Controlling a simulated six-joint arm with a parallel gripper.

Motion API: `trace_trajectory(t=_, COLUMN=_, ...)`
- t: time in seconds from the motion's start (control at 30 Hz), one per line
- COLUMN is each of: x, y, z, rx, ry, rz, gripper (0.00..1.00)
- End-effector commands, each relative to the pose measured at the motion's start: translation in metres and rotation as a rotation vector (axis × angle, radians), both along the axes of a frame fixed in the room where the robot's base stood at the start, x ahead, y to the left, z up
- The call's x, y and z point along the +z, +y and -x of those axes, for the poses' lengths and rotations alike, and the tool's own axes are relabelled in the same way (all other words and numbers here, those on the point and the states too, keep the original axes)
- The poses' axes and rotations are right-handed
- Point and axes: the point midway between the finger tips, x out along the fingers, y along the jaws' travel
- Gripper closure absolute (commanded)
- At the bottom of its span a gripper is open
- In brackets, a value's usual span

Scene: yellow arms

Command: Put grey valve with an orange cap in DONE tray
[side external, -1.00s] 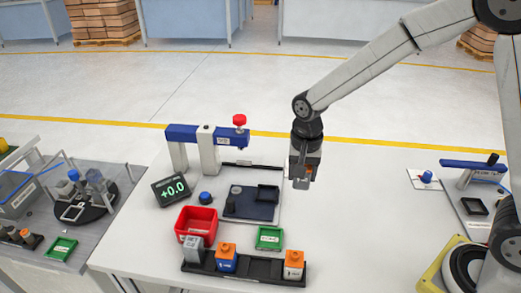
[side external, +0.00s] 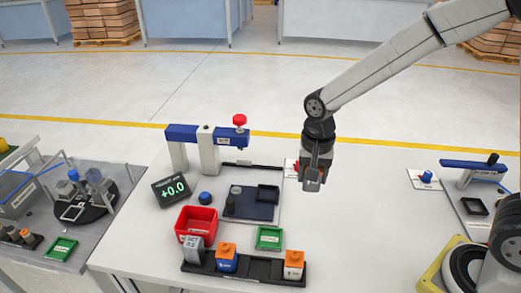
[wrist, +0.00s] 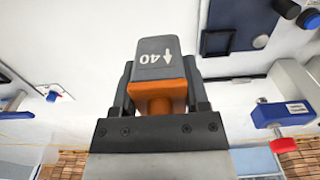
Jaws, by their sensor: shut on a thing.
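The grey valve with an orange cap (wrist: 156,60) is in my gripper (wrist: 155,90) in the wrist view. Its grey body bears "40" and an arrow, and the orange cap sits between the fingers. In the side view my gripper (side external: 314,180) is raised above the white table, right of the scale area, and the held valve is small there. A small green tray (side external: 269,238) with a white label lies on the table, lower left of my gripper. A second green tray (side external: 61,249) is on the grey bench at far left. Their labels are too small to read.
A black rack (side external: 262,271) at the front holds a grey block (side external: 194,251), a blue orange-capped part (side external: 226,258) and a white orange-capped part (side external: 293,265). A red bin (side external: 197,224) and a blue press arm (side external: 182,134) stand at left. The table's right-centre is clear.

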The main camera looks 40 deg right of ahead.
Motion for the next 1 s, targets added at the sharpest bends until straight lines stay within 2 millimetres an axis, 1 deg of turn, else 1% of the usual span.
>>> trace_trajectory(t=0.13, x=0.000, y=0.002, z=0.002, rx=0.001, ry=0.000, rz=0.000, gripper=1.00)
trace_trajectory(t=0.27, x=0.000, y=0.010, z=0.012, rx=0.003, ry=-0.001, rz=-0.001, gripper=1.00)
trace_trajectory(t=0.37, x=0.000, y=0.020, z=0.025, rx=0.004, ry=-0.001, rz=0.000, gripper=1.00)
trace_trajectory(t=0.5, x=-0.001, y=0.036, z=0.051, rx=0.004, ry=0.000, rz=0.000, gripper=1.00)
trace_trajectory(t=0.7, x=-0.004, y=0.053, z=0.089, rx=0.002, ry=-0.001, rz=0.000, gripper=1.00)
trace_trajectory(t=0.83, x=-0.006, y=0.058, z=0.105, rx=-0.001, ry=-0.001, rz=0.000, gripper=1.00)
trace_trajectory(t=1.0, x=-0.007, y=0.060, z=0.112, rx=-0.004, ry=0.000, rz=0.000, gripper=1.00)
